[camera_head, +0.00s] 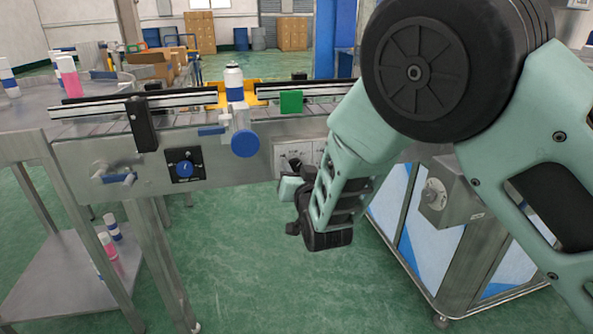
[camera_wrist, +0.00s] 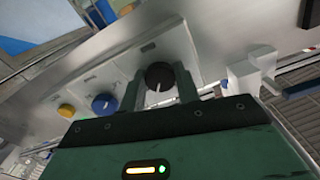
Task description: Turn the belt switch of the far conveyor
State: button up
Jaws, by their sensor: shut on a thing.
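In the wrist view a round black knob with a pale pointer line (camera_wrist: 159,76) sits on a light metal panel (camera_wrist: 175,47). My gripper (camera_wrist: 160,88) has one finger on each side of this knob and is shut on it. A blue knob (camera_wrist: 104,103) and a yellow knob (camera_wrist: 66,110) are beside it on the same row of panels. In the head view my gripper (camera_head: 291,172) is at the conveyor's front face, by a pale switch panel (camera_head: 318,148). My wrist and arm hide part of that panel.
A blue dial on a black plate (camera_head: 185,168) is further left on the conveyor (camera_head: 85,155). A white bottle with a blue band (camera_head: 234,84) stands on the belt. A grey box with a knob (camera_head: 448,197) is at right. Green floor below is open.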

jog(key=n, duration=0.4)
jog(key=shift+n, duration=0.3)
jog(key=n+p, duration=0.1)
jog(key=n, duration=0.3)
jog(key=shift+d+n, duration=0.1)
jog(key=shift+n, duration=0.2)
jog(key=n+p, duration=0.1)
jog(key=n, duration=0.4)
jog(key=shift+n+p, duration=0.65)
jog(key=shift+n, duration=1.15)
jog(key=o, duration=1)
jog(key=shift+s, duration=0.1)
jog(key=v, duration=1.7)
jog(key=shift+s+r, duration=0.15)
